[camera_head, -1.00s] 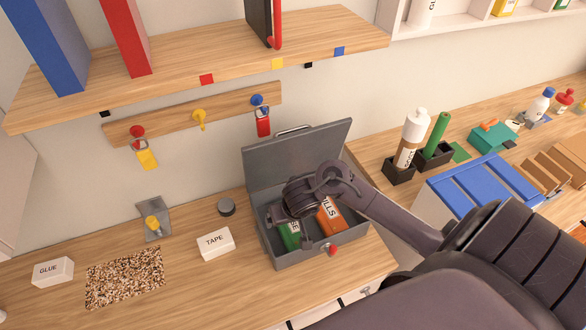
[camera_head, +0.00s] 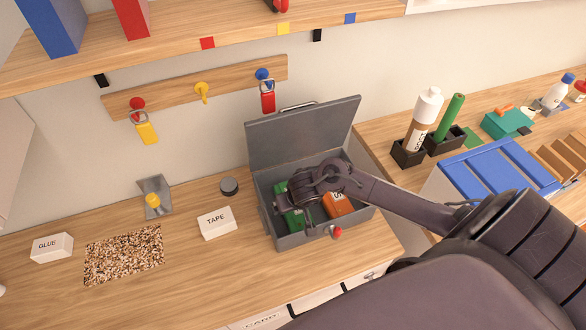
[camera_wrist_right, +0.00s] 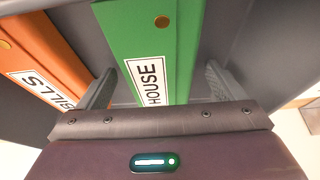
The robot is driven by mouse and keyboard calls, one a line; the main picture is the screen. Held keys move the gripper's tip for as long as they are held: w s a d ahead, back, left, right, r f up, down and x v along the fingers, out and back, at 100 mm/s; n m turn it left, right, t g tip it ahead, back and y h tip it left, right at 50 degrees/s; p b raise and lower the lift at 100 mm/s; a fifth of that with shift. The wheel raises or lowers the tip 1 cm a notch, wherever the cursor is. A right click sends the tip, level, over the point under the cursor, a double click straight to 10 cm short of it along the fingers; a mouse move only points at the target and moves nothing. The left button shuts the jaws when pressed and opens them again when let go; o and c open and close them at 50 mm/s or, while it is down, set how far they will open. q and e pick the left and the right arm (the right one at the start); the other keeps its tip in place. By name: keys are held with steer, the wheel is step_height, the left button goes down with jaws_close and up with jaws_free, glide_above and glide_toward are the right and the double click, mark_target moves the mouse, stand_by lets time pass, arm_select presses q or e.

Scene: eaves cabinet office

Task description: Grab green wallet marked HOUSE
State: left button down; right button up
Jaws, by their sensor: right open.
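The green wallet marked HOUSE (camera_wrist_right: 152,45) lies in the open grey metal box (camera_head: 327,235). In the head view the green wallet (camera_head: 292,221) is partly hidden by my right arm. My right gripper (camera_wrist_right: 160,85) is open, with one finger on each side of the green wallet, and a gap shows between finger and wallet at least on the right. An orange wallet marked BILLS (camera_wrist_right: 42,60) lies beside it, left of the left finger in the wrist view. It also shows in the head view (camera_head: 338,204). My left gripper is not in view.
The box's lid (camera_head: 303,132) stands open behind my gripper. A shelf (camera_head: 200,45) and a key rail (camera_head: 195,88) are above on the wall.

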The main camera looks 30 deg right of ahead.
steer(key=c, duration=1.1)
steer(key=shift+r, duration=0.15)
